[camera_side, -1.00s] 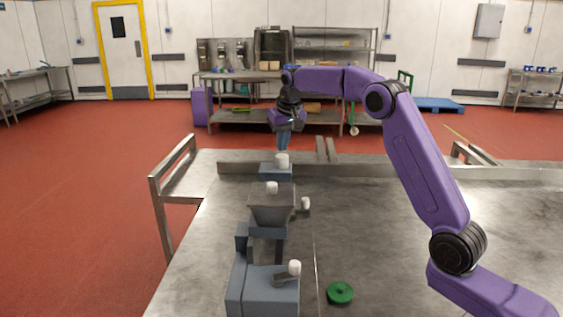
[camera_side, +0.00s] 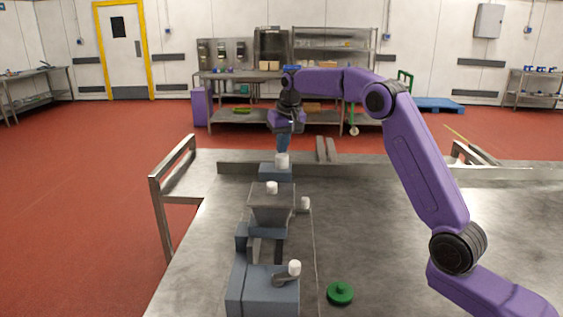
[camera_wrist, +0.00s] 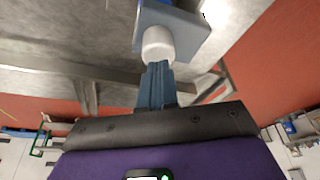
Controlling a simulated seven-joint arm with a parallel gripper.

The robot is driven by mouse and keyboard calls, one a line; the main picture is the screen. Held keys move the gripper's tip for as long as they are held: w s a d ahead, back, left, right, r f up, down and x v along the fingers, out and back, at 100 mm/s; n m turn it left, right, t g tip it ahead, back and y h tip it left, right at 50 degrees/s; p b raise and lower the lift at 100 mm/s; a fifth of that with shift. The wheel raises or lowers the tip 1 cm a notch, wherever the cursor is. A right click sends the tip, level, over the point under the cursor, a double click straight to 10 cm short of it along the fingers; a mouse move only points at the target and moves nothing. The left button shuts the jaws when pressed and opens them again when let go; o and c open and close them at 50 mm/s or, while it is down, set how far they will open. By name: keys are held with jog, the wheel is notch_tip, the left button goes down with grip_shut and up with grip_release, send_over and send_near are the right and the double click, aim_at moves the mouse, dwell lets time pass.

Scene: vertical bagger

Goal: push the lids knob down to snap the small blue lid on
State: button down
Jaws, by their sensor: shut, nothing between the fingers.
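My gripper (camera_side: 283,148) has its slim blue-grey fingers shut, pointing down just over a white knob (camera_side: 282,159). The knob stands on a blue-grey block (camera_side: 276,173) at the far end of the machine. In the wrist view my fingertips (camera_wrist: 157,66) are at the same white knob (camera_wrist: 158,43), which sticks out of the blue-grey block (camera_wrist: 180,28). Tips and knob look very close; I cannot tell if they touch. No small blue lid can be picked out clearly; only a bit of brighter blue shows at the wrist view's top edge.
A grey hopper (camera_side: 270,206) with a white knob (camera_side: 272,187) stands nearer the camera. A lever with a white knob (camera_side: 294,268) is at the front. A green knobbed lid (camera_side: 340,293) lies on the steel table (camera_side: 380,215). The table's middle right is clear.

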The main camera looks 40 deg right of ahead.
jog(key=shift+f, duration=0.75)
dwell(0.4)
jog(key=shift+r, duration=0.15)
jog(key=shift+r, duration=2.85)
